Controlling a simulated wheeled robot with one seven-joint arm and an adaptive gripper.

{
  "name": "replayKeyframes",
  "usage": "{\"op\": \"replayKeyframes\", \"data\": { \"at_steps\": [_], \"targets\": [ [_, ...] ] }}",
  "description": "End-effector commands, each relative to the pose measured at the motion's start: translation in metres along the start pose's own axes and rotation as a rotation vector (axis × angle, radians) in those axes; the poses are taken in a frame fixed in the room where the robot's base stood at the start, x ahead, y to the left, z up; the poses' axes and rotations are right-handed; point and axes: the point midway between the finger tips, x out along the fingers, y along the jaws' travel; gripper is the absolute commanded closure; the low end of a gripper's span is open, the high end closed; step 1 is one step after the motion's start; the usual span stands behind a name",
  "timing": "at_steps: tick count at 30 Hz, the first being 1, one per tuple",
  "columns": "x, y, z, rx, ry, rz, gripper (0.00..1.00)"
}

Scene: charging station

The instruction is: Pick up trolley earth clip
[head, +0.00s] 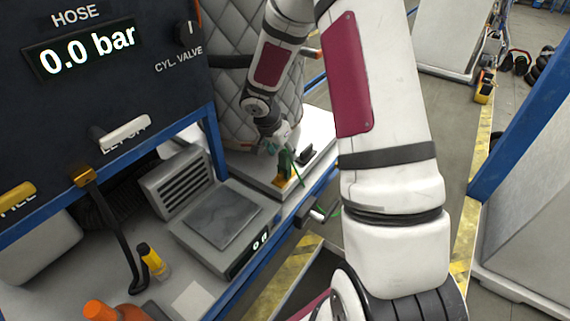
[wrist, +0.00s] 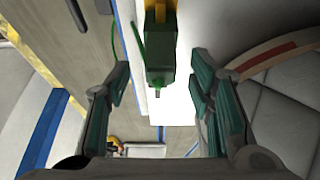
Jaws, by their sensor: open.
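The earth clip (wrist: 160,62) is a green block with a brass-yellow part and a thin green cable, at the top middle of the wrist view. In the head view the green clip (head: 286,163) is small, beside a brass piece on a light bench-top plate (head: 262,176). My gripper (wrist: 160,82) is open, with one green-padded finger to each side of the clip in the wrist view. I see no contact between the fingers and the clip. In the head view my gripper (head: 274,138) is just above the clip, and partly covers it.
A bench scale (head: 222,217) and a vented grey box (head: 178,182) stand left of the clip. A quilted grey cover (head: 238,105) hangs behind. A blue rail (head: 325,180) edges the bench. The dark hose panel (head: 110,75) is at upper left.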

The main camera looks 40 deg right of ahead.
Motion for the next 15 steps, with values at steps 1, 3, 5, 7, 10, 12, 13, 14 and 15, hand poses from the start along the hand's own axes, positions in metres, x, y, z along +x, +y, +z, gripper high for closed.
{"op": "replayKeyframes", "data": {
  "at_steps": [1, 3, 5, 7, 10, 12, 13, 14, 15],
  "targets": [
    [0.006, 0.001, 0.001, 0.000, -0.003, 0.002, 0.52],
    [0.015, 0.000, 0.002, 0.001, -0.002, 0.001, 0.52],
    [0.022, 0.000, 0.002, 0.000, -0.002, 0.001, 0.52],
    [0.028, -0.001, 0.002, 0.001, -0.001, 0.000, 0.52],
    [0.031, -0.001, 0.001, 0.000, 0.000, -0.002, 0.52],
    [0.032, -0.001, 0.001, 0.000, 0.000, -0.002, 0.52],
    [0.032, -0.001, 0.001, 0.000, 0.000, -0.002, 0.52],
    [0.031, -0.001, 0.001, 0.000, 0.000, -0.002, 0.52],
    [0.031, -0.001, 0.001, 0.000, 0.000, -0.002, 0.52]
  ]
}}
